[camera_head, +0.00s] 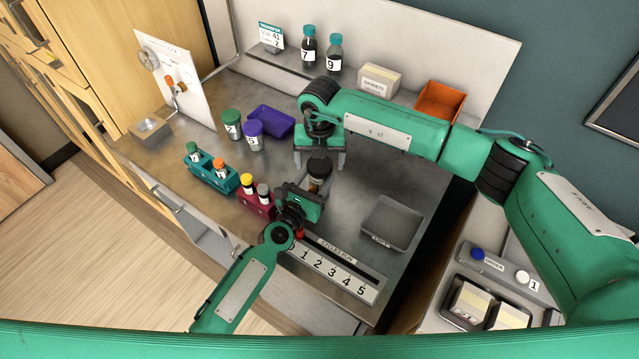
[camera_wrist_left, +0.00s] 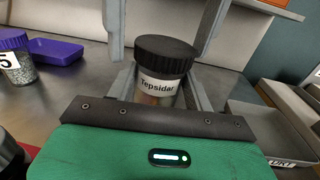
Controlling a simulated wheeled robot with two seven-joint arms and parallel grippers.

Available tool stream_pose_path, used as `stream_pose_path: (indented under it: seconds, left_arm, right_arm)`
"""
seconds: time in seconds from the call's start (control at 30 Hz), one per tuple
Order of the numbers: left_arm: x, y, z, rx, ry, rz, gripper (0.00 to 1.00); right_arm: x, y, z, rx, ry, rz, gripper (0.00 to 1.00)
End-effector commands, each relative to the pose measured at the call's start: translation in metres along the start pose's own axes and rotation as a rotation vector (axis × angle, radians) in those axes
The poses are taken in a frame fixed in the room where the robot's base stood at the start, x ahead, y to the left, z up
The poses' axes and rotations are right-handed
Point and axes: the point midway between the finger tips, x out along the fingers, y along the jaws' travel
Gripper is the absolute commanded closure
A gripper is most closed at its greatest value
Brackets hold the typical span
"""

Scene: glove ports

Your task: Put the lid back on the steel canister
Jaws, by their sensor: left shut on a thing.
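A jar (camera_head: 317,185) with a dark lid (camera_head: 320,166) stands upright in my left gripper (camera_head: 311,187). In the left wrist view the jar (camera_wrist_left: 158,88) has a white label reading "Tepsidar", and its black ribbed lid (camera_wrist_left: 166,48) sits on top. My left gripper (camera_wrist_left: 163,90) is shut on the jar's body, one finger on each side.
A purple tray (camera_head: 271,121) and two labelled jars (camera_head: 232,124) stand behind left. A teal rack (camera_head: 212,174) and a maroon rack (camera_head: 254,203) hold vials. A grey tray (camera_head: 391,224) lies right. The shelf holds bottles (camera_head: 309,47) and an orange bin (camera_head: 440,101).

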Motion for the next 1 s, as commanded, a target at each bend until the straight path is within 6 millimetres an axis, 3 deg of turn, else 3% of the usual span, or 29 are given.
stream_pose_path:
  seconds: [0.33, 0.8, 1.0]
  left_arm:
    - [0.000, 0.000, 0.000, 0.001, 0.001, 0.000, 1.00]
    - [0.000, 0.000, -0.001, 0.001, 0.001, 0.000, 1.00]
    - [0.000, 0.000, -0.001, 0.001, 0.001, 0.000, 1.00]
  right_arm:
    - [-0.009, 0.000, 0.001, -0.002, -0.002, 0.001, 0.17]
    - [-0.099, 0.000, 0.001, -0.001, -0.003, 0.000, 0.17]
    - [-0.117, 0.000, 0.000, -0.001, 0.000, 0.001, 0.17]
